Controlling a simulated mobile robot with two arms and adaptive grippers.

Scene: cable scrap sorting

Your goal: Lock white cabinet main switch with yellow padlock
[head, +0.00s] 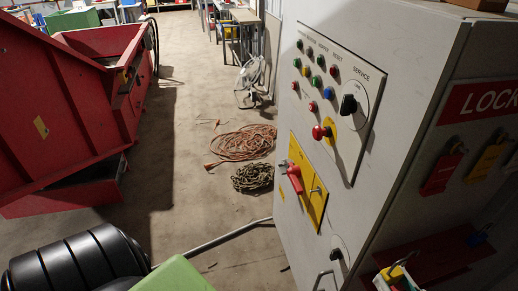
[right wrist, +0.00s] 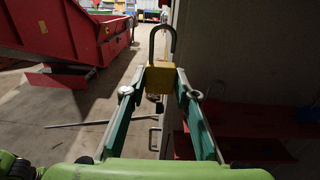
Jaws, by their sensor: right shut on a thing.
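The white cabinet (head: 330,190) fills the right of the head view. A red switch handle (head: 294,178) stands out from a yellow plate (head: 313,197) on its front; I take it for the main switch. My right gripper (head: 398,280) is at the bottom right, in front of the cabinet's side. In the right wrist view it (right wrist: 160,88) is shut on the yellow padlock (right wrist: 160,80), whose grey shackle points up. The padlock (head: 394,271) shows small in the head view, well apart from the switch. My left gripper is out of view.
A control panel (head: 325,85) with buttons and a rotary switch is above the handle. A lockout board (head: 490,100) with hanging tags is on the cabinet's side, above a dark red shelf (head: 435,252). Coiled cables (head: 243,143) lie on the floor; a red container (head: 60,105) stands left.

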